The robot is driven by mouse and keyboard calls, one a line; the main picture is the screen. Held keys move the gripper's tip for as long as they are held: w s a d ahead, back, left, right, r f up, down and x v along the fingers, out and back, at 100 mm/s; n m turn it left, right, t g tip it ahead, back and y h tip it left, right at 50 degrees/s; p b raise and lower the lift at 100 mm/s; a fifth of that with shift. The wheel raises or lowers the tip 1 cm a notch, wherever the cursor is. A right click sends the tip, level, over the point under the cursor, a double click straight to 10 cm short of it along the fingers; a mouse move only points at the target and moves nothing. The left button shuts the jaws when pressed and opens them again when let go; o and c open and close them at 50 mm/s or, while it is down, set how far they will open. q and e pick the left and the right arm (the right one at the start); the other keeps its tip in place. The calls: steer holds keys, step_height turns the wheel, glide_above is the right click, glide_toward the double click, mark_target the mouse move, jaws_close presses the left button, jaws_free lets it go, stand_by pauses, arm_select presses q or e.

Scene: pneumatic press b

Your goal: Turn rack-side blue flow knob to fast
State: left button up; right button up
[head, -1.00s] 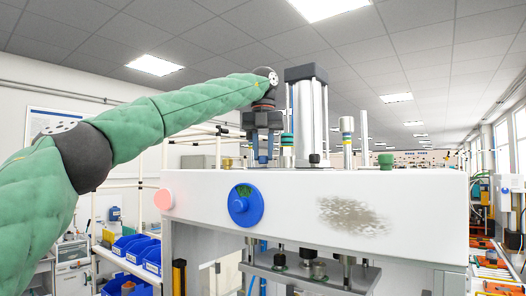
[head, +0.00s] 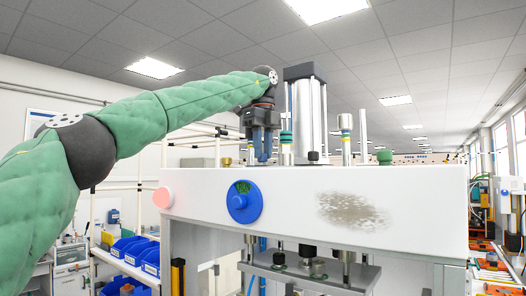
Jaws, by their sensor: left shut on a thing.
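My left gripper (head: 263,156) points straight down at the top of the white press, left of the tall cylinder. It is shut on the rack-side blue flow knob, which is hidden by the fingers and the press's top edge. My right gripper is not in view.
The white press housing (head: 420,207) has a worn patch on its front. The tall metal cylinder (head: 309,118) and a banded fitting (head: 286,146) stand close right of the gripper. Blue bins (head: 125,248) fill a rack at left.

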arm_select(q)
steer(key=n, duration=0.3)
steer(key=shift+f+b, duration=0.1)
steer(key=shift+b, duration=0.25)
steer(key=shift+w+n, duration=0.1)
steer(key=shift+n, duration=0.6)
steer(key=o, duration=1)
steer(key=shift+w+a, duration=0.1)
